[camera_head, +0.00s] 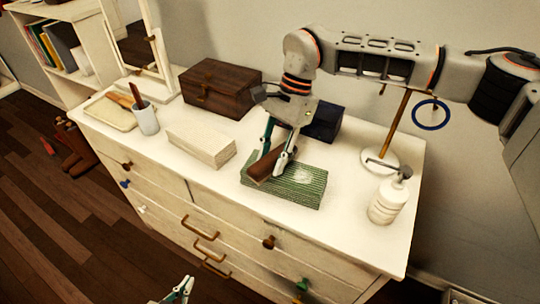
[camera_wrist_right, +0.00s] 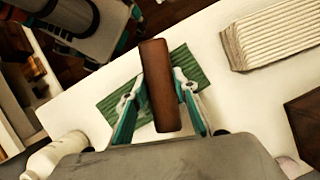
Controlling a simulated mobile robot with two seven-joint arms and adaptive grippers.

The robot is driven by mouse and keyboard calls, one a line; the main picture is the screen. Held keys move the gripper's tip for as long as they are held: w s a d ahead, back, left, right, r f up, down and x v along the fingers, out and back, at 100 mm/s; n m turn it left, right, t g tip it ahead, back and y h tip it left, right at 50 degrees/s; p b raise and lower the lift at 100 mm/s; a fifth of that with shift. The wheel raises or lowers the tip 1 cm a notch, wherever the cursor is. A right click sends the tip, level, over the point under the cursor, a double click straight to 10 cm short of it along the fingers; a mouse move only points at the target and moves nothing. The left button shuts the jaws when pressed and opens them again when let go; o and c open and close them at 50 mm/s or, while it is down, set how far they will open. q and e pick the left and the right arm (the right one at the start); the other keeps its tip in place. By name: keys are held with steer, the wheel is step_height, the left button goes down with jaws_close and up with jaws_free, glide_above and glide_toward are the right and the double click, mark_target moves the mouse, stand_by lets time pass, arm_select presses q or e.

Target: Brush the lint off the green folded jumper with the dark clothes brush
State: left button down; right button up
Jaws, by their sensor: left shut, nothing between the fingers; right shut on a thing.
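The green folded jumper (camera_head: 303,188) lies on the white dresser top, ribbed and roughly rectangular, with a pale patch on its upper side. It also shows in the right wrist view (camera_wrist_right: 188,62), partly hidden by the brush. My right gripper (camera_head: 268,165) is shut on the brown clothes brush (camera_head: 262,170). The brush is over the jumper's left part; whether it touches is unclear. In the right wrist view the brush (camera_wrist_right: 160,85) stands lengthwise between the fingers. My left gripper (camera_head: 180,290) is shut and empty at the bottom edge, in front of the dresser.
A cream folded stack (camera_head: 202,144) lies left of the jumper. A dark wooden box (camera_head: 220,86) and a dark blue item (camera_head: 325,122) stand behind. A white pump bottle (camera_head: 388,200) and a stand with a blue ring (camera_head: 380,160) are to the right. The dresser's front strip is clear.

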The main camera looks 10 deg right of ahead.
mark_target(294, 180)
steer(key=shift+s+d+p, duration=0.2)
steer(key=shift+s+d, duration=0.1)
steer(key=shift+d, duration=0.25)
steer(key=shift+s+d+p, duration=0.15)
steer(key=shift+s+d, duration=0.1)
steer(key=shift+d, duration=0.3)
steer(key=shift+s+d+f+p, duration=0.15)
steer(key=shift+s+d, duration=0.2)
steer(key=shift+d, duration=0.25)
steer(key=shift+s+d+r+p, duration=0.1)
steer(key=shift+s+d+p, duration=0.2)
steer(key=shift+d, duration=0.35)
steer(key=shift+s+d+f+p, duration=0.1)
steer(key=shift+s+d, duration=0.3)
steer(key=shift+d, duration=0.2)
steer(key=shift+s+d+p, duration=0.2)
steer(key=shift+s+d, duration=0.2)
steer(key=shift+d, duration=0.35)
steer(key=shift+s+d+p, duration=0.2)
steer(key=shift+s+d, duration=0.15)
steer(key=shift+d, duration=0.35)
step_height(294, 180, up, 6)
steer(key=p, duration=0.3)
steer(key=shift+a+r+p, duration=0.1)
steer(key=shift+r+p, duration=0.1)
steer(key=shift+p, duration=0.15)
steer(key=shift+r, duration=0.1)
